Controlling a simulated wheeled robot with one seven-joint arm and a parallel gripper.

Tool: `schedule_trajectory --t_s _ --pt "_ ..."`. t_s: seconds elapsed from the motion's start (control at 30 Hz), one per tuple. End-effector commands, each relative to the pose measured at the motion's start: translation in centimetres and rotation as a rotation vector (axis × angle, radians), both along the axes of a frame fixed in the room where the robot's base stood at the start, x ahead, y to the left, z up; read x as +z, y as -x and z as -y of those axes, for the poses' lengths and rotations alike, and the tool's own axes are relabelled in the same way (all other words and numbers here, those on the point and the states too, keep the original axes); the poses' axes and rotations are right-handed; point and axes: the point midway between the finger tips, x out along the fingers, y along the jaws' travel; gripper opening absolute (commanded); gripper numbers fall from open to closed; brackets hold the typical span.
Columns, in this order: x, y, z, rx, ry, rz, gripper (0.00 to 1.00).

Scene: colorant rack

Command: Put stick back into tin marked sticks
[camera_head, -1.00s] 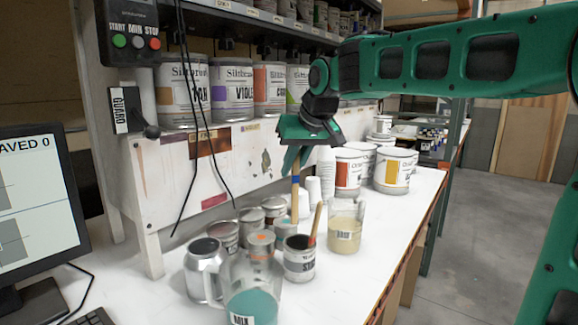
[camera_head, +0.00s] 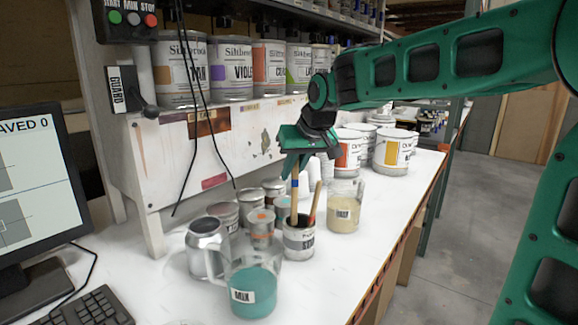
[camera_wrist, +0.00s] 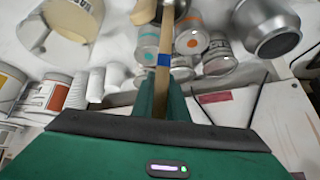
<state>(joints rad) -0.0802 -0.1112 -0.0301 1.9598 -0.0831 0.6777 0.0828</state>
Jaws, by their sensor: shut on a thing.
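A wooden stick with a blue band (camera_head: 294,197) hangs close to upright from my gripper (camera_head: 296,160). In the wrist view, the stick (camera_wrist: 163,75) runs between the green fingers (camera_wrist: 160,96), which are shut on it. The sticks tin (camera_head: 299,243) is a small grey-white can with a partly readable label and a dark mouth. Another stick (camera_head: 314,203), reddish lower down, leans in it. The held stick's lower end is at the tin's mouth in the head view; I cannot tell how far inside it is.
A beaker of teal liquid (camera_head: 252,290) stands in front and a beaker of cream liquid (camera_head: 343,212) to the right. A silver can (camera_head: 205,248) and several small tins stand left. Large paint tins (camera_head: 393,153) are behind. The bench's right front is clear.

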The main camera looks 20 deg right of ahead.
Motion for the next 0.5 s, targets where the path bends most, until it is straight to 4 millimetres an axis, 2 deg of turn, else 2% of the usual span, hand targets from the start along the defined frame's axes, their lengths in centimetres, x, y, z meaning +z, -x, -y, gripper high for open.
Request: schedule_trajectory --t_s 0.5 --pt "-3.6 0.5 -0.2 -0.001 0.0 -0.002 0.0"
